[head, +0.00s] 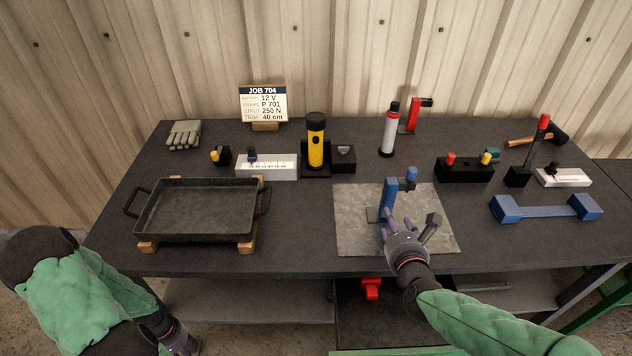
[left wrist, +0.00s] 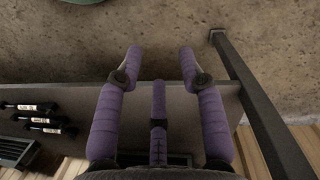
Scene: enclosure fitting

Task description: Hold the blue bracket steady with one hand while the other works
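The blue bracket (head: 389,196) stands upright on a grey metal sheet (head: 355,235) near the front middle of the table, with a small blue knobbed part (head: 410,177) at its upper right. My right gripper (head: 397,222) is at the bracket's lower front, its purple fingers overlapping the bracket's foot in the head view. Whether they close on it or only stand in front is unclear. My left gripper (head: 184,345) hangs low in front of the table, away from the bracket. In the left wrist view its fingers (left wrist: 157,68) are spread, with nothing between them.
A black pan (head: 195,210) rests on wooden blocks at left. A blue bar with block ends (head: 545,207) lies at right. A yellow torch (head: 316,145), red-topped tools and a job sign (head: 263,104) stand behind.

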